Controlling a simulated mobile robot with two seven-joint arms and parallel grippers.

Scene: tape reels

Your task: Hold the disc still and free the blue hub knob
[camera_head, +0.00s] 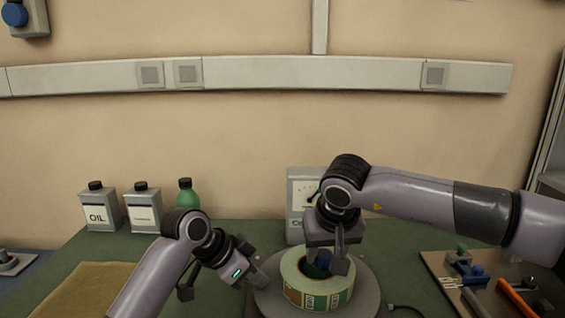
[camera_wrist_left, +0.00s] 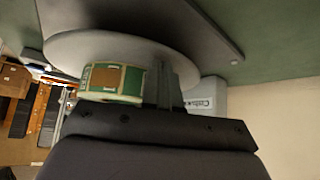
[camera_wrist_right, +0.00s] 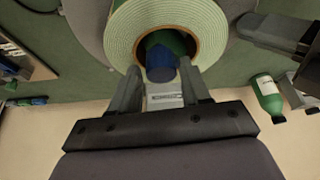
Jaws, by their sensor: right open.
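The blue hub knob (camera_wrist_right: 160,62) sits in the core of a pale green tape roll (camera_head: 318,292) on the round grey disc (camera_head: 370,300). It also shows, partly hidden, in the head view (camera_head: 321,262). My right gripper (camera_head: 332,262) comes down over the roll, open, its fingers on either side of the knob in the right wrist view (camera_wrist_right: 162,75); contact cannot be told. My left gripper (camera_head: 223,284) has its fingers wide apart at the disc's left edge, one finger close to the rim. In the left wrist view the disc (camera_wrist_left: 65,48) and roll (camera_wrist_left: 112,80) show beyond the fingers.
Two oil cans (camera_head: 98,212) and a green bottle (camera_head: 186,194) stand at the back left. A tool board (camera_head: 440,270) lies right; a tan mat (camera_head: 85,290) lies front left.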

